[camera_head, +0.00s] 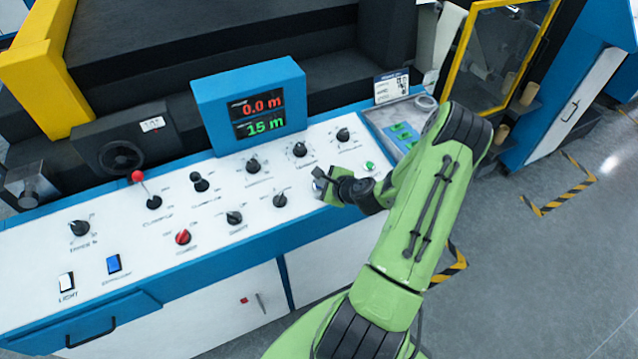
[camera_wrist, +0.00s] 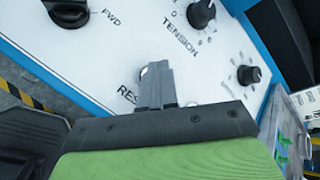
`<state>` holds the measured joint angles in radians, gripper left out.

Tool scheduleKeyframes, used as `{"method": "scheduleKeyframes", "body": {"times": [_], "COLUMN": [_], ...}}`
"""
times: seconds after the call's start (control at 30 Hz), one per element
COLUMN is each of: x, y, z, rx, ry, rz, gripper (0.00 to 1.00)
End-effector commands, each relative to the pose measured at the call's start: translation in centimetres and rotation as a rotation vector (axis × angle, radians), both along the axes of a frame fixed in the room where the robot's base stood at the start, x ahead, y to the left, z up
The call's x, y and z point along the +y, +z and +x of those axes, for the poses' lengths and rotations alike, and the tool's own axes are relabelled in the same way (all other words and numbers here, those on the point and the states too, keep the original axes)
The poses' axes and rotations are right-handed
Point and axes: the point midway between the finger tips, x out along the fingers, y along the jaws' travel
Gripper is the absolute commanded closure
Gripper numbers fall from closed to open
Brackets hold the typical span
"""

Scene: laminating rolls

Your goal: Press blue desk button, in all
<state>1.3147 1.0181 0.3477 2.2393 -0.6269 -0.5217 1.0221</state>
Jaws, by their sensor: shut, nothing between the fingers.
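A white control panel (camera_head: 150,230) fills the top of the blue-edged desk in the head view. A blue rocker switch (camera_head: 113,264) sits at its front left, right of a white switch marked LIGHT. My gripper (camera_head: 320,184) is over the right part of the panel, far to the right of the blue switch. Its fingers are shut and empty. In the wrist view the shut fingertips (camera_wrist: 157,68) cover a label starting "RES" and part of a round control (camera_wrist: 146,72). Its colour is hidden, and I cannot tell whether the fingers touch it.
Several black knobs, a red knob (camera_head: 183,237) and a red-topped lever (camera_head: 138,177) stand on the panel. A green button (camera_head: 370,166) is right of my gripper. A blue display (camera_head: 250,105) reads 0.0 m and 15 m. A grey tray (camera_head: 418,104) lies at the right.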

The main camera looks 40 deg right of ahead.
Motion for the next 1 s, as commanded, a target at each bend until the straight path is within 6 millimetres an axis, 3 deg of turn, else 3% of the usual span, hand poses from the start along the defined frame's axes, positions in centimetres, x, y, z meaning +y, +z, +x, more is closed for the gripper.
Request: {"method": "scheduleKeyframes", "body": {"times": [0.17, 0.53, 1.0], "x": [0.1, 0.1, 0.2], "y": [1.3, 1.5, 6.3], "z": [-0.2, -0.3, -1.0], "rx": [0.001, 0.001, 0.0], "ry": [0.0, 0.0, -0.001], "rz": [0.0, 0.0, -0.001], "gripper": [1.0, 1.0, 1.0]}}
